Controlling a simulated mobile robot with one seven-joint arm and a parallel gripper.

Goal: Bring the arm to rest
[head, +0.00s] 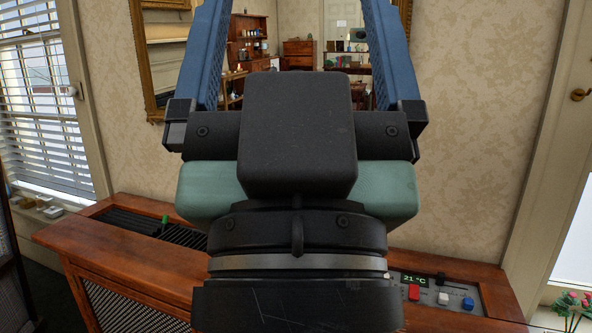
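My gripper (296,20) fills the middle of the head view, close to the camera, with its fingers pointing up. Its two blue fingers are wide apart, one on each side, and their tips run out of the top of the frame. I see nothing between the visible parts of the fingers. The dark wrist below it hides the middle of the wooden cabinet.
A wooden cabinet (130,262) with a mesh front stands behind my arm. On its top are a dark slatted vent with a green knob (165,220) and a control panel showing 21 °C (415,279), with red, white and blue controls. A gold-framed mirror (150,60) hangs behind.

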